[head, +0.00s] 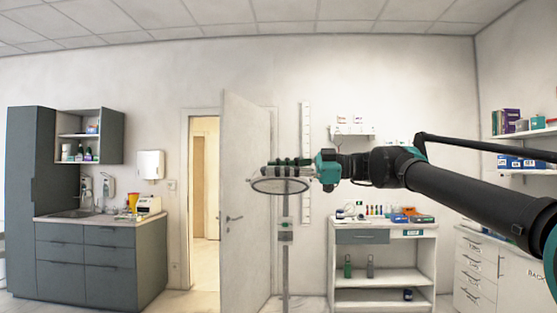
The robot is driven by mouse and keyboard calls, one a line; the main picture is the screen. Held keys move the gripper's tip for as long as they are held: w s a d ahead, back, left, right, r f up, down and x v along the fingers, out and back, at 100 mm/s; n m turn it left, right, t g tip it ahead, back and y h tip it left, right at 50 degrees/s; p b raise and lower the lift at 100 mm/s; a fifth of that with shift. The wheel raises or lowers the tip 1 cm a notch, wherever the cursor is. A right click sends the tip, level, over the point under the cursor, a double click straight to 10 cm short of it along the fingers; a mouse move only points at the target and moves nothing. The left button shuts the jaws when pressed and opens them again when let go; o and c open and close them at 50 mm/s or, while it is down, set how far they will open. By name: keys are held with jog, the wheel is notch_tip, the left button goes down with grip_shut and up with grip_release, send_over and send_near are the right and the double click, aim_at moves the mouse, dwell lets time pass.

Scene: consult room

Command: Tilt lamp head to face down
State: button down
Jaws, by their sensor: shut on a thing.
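The lamp head (258,182) is a pale, round, ring-rimmed disc in the middle of the head view. It appears as a flat, wide ellipse, lying close to level. My gripper (274,162) reaches in from the right, with its dark and teal fingers at the upper edge of the lamp head. It is shut on the lamp head. The fingers cover part of the top of the lamp head, and the exact contact is too small to see. A grey upright pole (285,265) with a small box on it stands below the lamp head.
An open white door (245,215) stands just behind and left of the lamp. A white shelf unit (425,275) with bottles and boxes is at right. A grey sink cabinet (110,260) is at far left. White drawers (480,270) line the right wall.

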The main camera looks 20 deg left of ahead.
jog(key=shift+n, duration=0.9)
jog(key=shift+s+d+f, duration=0.1)
jog(key=shift+s+f, duration=0.1)
jog(key=shift+f, duration=1)
jog(key=shift+s+f, duration=0.15)
jog(key=shift+f, duration=1.05)
jog(key=c, duration=1.6)
grip_release()
jog(key=shift+w+d, duration=0.1)
jog(key=shift+d, duration=0.05)
jog(key=v, duration=1.1)
jog(key=shift+d, duration=0.35)
jog(key=shift+f, duration=0.1)
